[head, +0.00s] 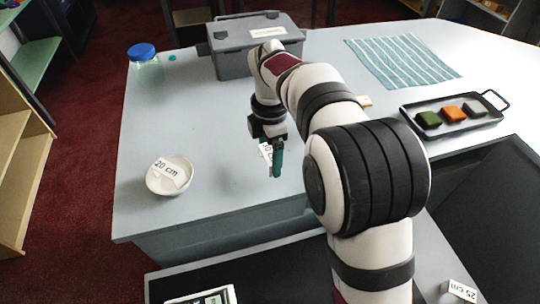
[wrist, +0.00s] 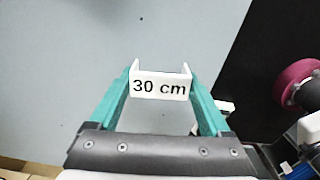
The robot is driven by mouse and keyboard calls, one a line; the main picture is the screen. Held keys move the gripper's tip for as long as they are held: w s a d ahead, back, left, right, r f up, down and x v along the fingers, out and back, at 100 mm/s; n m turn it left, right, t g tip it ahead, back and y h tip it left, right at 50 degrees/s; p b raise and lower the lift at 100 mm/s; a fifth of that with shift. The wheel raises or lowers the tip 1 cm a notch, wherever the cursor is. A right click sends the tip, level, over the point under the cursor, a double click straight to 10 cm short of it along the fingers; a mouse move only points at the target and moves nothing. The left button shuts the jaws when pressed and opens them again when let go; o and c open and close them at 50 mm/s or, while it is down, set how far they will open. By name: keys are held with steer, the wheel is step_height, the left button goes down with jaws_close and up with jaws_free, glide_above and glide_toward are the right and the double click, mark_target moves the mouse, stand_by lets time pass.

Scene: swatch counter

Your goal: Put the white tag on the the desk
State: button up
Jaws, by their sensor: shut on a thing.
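A white tag reading "30 cm" (wrist: 160,86) sits between the two teal fingers of my gripper (wrist: 161,88), which is shut on it. In the head view my gripper (head: 275,158) points down above the grey desk (head: 225,215), towards its front edge, and the white tag (head: 265,151) is partly hidden by a finger. In the wrist view the desk surface (wrist: 80,50) lies beyond the tag, with no contact visible.
A white bowl (head: 155,184) holding a "20 cm" tag (head: 170,172) stands left. A grey box (head: 232,66), blue-lidded jar (head: 146,70), striped cloth (head: 400,60) and dark tray (head: 427,132) with blocks occupy the back and right. A "25 cm" tag (head: 462,291) lies lower right. The desk's front middle is clear.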

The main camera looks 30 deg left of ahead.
mark_target(270, 153)
step_height(270, 153, up, 3)
steer(key=w+d+r, duration=0.2)
steer(key=d+r, duration=0.5)
steer(key=d, duration=0.4)
steer(key=d+f, duration=0.4)
steer(key=d, duration=0.5)
steer(key=d+f, duration=0.5)
steer(key=d, duration=0.4)
steer(key=s+d+f+m, duration=0.1)
steer(key=s+d+f, duration=0.7)
steer(key=s+d, duration=0.45)
steer(key=w+a+f, duration=0.1)
steer(key=a+f, duration=0.1)
steer(key=a, duration=0.1)
steer(key=w+a+f, duration=0.2)
steer(key=a, duration=0.1)
steer(key=w+a+f, duration=0.2)
steer(key=a, duration=0.2)
steer(key=shift+w+f, duration=0.15)
steer(key=shift+f, duration=0.15)
step_height(270, 153, down, 4)
steer(key=shift+w+a+f, duration=0.1)
steer(key=shift+a, duration=0.05)
